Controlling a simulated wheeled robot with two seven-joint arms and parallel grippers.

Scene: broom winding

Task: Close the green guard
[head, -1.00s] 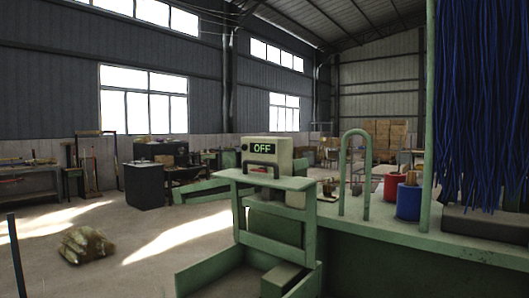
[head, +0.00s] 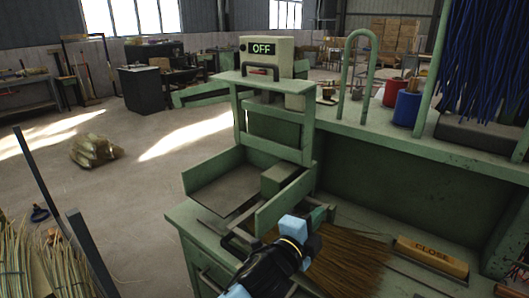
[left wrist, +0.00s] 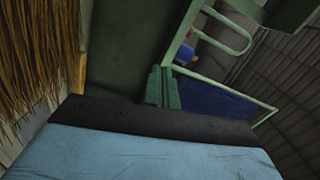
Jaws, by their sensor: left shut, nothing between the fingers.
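A green guard-like frame (head: 275,133) stands upright on the left end of the green bench in the head view, with a flat plate across its top. Which green part is the guard is not certain from the frames. A low green panel (head: 285,200) runs below the frame, near my arm. My left gripper (head: 320,212) is shut and empty, just right of this panel; whether it touches cannot be told. In the left wrist view its dark green fingers (left wrist: 163,86) are together, with nothing between them. My right gripper is not in view.
A grey box reading OFF (head: 266,56) stands behind the frame. Brown bristles (head: 345,265) lie on the bench beside my arm. A yellow CLOSE block (head: 432,256) is at the right. A green hoop (head: 357,75) and blue container (head: 407,108) stand on the back ledge.

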